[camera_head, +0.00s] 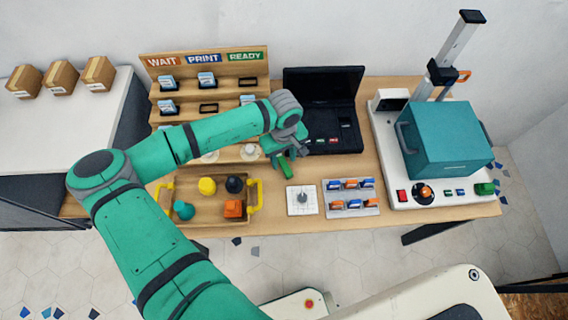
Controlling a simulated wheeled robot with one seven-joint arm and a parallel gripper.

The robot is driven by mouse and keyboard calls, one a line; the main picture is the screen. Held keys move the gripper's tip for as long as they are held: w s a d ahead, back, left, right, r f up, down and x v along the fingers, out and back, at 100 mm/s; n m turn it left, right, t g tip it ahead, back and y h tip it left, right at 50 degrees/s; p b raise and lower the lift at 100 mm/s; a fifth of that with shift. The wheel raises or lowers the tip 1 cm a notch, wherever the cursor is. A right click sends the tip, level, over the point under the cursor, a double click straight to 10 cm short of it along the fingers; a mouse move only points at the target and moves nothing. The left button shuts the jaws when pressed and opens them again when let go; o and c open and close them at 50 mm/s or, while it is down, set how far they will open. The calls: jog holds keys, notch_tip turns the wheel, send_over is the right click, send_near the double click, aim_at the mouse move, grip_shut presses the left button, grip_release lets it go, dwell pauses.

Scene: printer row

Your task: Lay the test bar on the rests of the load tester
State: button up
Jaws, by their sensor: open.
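My gripper (288,165) is open and hangs over the middle of the table, just left of the black open case and above the small white plate. Its fingertips are small and partly hidden by my wrist. I cannot pick out the test bar for sure in this view. No load tester with plain rests can be made out clearly. A white-based machine (387,172) at the right of the table carries a teal box with a handle and a tilted grey column behind it; I cannot tell whether it is the load tester.
A wooden tray (165,214) with yellow handles holds several coloured pieces. A stepped rack (205,60) labelled WAIT, PRINT, READY stands behind. The black case (322,82), a white plate (294,208) with a grey peg and a rack of small cartridges (372,210) crowd the table.

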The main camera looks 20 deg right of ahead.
jog(key=shift+f, duration=0.85)
grip_shut()
